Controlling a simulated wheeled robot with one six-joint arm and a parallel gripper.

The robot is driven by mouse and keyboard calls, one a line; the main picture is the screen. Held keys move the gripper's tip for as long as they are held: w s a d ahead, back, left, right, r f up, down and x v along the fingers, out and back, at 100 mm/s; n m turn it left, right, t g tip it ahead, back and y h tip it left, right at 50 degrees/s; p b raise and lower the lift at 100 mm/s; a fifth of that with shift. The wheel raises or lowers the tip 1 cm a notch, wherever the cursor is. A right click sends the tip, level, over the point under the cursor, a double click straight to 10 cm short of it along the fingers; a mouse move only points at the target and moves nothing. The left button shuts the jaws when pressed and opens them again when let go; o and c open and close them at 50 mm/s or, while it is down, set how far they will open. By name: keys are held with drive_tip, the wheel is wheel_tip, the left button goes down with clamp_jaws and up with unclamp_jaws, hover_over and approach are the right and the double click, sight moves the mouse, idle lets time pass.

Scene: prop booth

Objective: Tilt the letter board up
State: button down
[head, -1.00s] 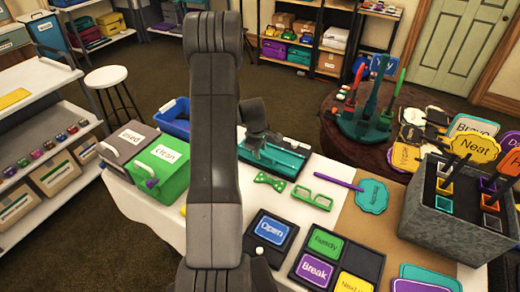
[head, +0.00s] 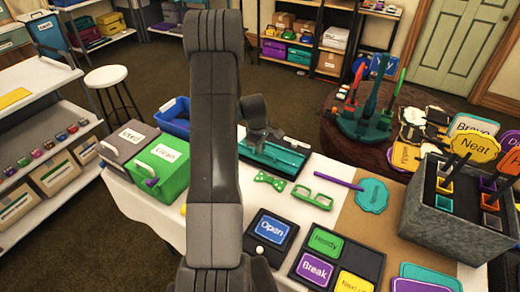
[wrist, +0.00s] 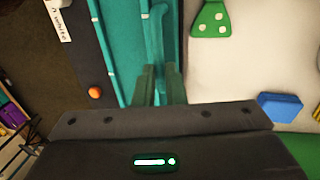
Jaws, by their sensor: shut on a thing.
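The letter board, as I take it, is a long teal board (head: 285,158) with rails at the back of the white-covered table, partly behind my arm. My gripper (head: 260,138) points down at it. In the wrist view the teal board (wrist: 112,40) runs up the picture. My gripper (wrist: 160,88) is shut there on a teal upright piece at the board's right edge. The fingers cover the exact contact. The board's tilt is hard to judge.
A green bow tie (head: 269,180) and green glasses (head: 312,197) lie in front of the board. A blue bin (head: 176,118) and green box (head: 163,165) stand left. A purple-handled teal sign (head: 371,195) lies right. An orange knob (wrist: 96,92) is left of the fingers.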

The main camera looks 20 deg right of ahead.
drive_tip(key=shift+w+d+r, duration=0.65)
drive_tip(key=shift+r, duration=0.2)
drive_tip(key=shift+w+d+r+b, duration=0.4)
drive_tip(key=shift+w+d+r, duration=0.35)
drive_tip(key=shift+d+r, duration=0.15)
drive_tip(key=c, duration=1.9)
unclamp_jaws()
drive_tip(key=shift+c, duration=0.2)
drive_tip(key=o, duration=0.4)
drive_tip(key=shift+w+d+f, duration=0.2)
drive_tip(key=shift+d, duration=0.2)
drive_tip(key=shift+o, duration=0.2)
drive_tip(key=shift+a, duration=0.1)
wheel_tip(320, 180, up, 14)
drive_tip(key=s+a+b, duration=0.1)
drive_tip(key=s+a, duration=0.1)
drive_tip(key=shift+f+b, duration=0.25)
drive_tip(key=shift+b, duration=0.1)
